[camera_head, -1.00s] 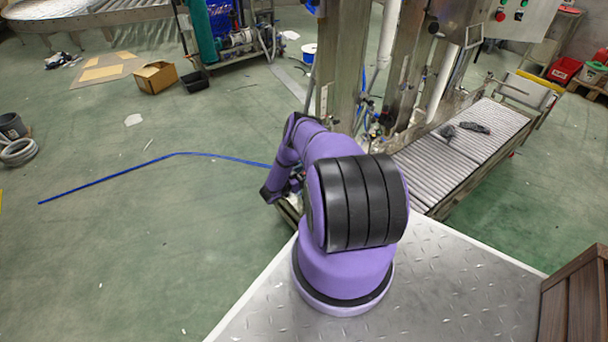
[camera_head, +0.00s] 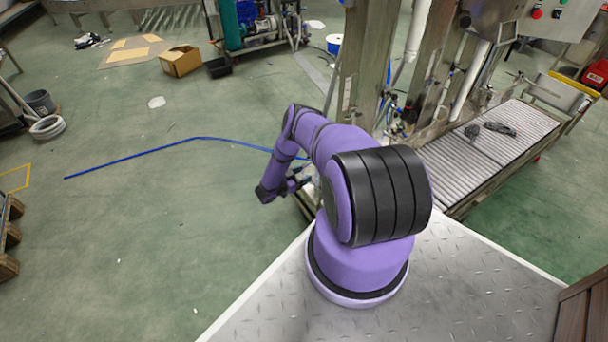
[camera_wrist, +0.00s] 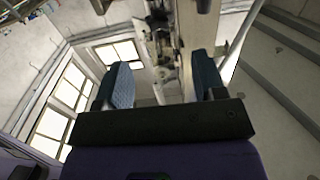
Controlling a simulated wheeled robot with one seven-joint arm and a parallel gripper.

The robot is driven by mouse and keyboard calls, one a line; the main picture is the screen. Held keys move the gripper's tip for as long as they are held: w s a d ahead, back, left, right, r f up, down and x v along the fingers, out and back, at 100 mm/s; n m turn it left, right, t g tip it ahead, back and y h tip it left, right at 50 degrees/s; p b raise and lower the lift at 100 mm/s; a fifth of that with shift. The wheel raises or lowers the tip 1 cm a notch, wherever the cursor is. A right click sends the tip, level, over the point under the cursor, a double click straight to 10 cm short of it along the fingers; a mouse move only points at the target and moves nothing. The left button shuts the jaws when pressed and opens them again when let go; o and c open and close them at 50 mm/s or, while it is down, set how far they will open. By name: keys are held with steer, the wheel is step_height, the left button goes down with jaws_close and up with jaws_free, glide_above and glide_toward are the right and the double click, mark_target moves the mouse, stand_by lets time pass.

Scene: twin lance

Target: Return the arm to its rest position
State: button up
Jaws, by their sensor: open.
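My purple arm (camera_head: 365,255) rises from the metal plate and bends over to the left in the head view. Its far part hangs down beyond the plate's left edge. In the wrist view, my gripper (camera_wrist: 162,82) is open, with its two dark blue fingers well apart and nothing between them. The wrist camera looks along the fingers towards bright windows (camera_wrist: 118,54) and a metal frame. In the head view the fingers are too small and partly hidden to make out clearly.
A steel frame (camera_head: 360,70) and a roller conveyor (camera_head: 490,150) with dark items on it stand close behind the arm. A brown wooden crate (camera_head: 580,312) is at lower right. A cardboard box (camera_head: 181,62) and blue hose (camera_head: 130,157) lie on the open green floor at left.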

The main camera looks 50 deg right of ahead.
stand_by(0.3)
steer(key=w+r+n+t+y, duration=0.4)
steer(key=w+r+t, duration=0.7)
steer(key=w+r, duration=1.45)
steer(key=w+a+r+n+t+y, duration=0.25)
steer(key=a+r, duration=0.35)
steer(key=r, duration=0.4)
steer(key=w+a+r+n+t+y, duration=0.1)
steer(key=a+r+n+t+y, duration=0.3)
steer(key=r, duration=0.6)
steer(key=w+a+r+n+y, duration=0.1)
steer(key=w+a+r, duration=0.1)
steer(key=a+r, duration=0.7)
steer(key=s+a+r+n+g+y, duration=0.1)
steer(key=s+a+r+n+y, duration=0.2)
steer(key=s+a+r, duration=0.55)
steer(key=s+a+r+n+g+y, duration=0.1)
steer(key=s+a+r+n+y, duration=0.3)
steer(key=s+r, duration=0.75)
steer(key=s+a+n+g, duration=0.1)
steer(key=s+a+g, duration=0.1)
steer(key=s, duration=1.5)
steer(key=s+a+n+g+h, duration=0.1)
steer(key=s+a+g, duration=0.2)
steer(key=s, duration=1.5)
steer(key=shift+s+n, duration=0.25)
steer(key=shift+n, duration=0.1)
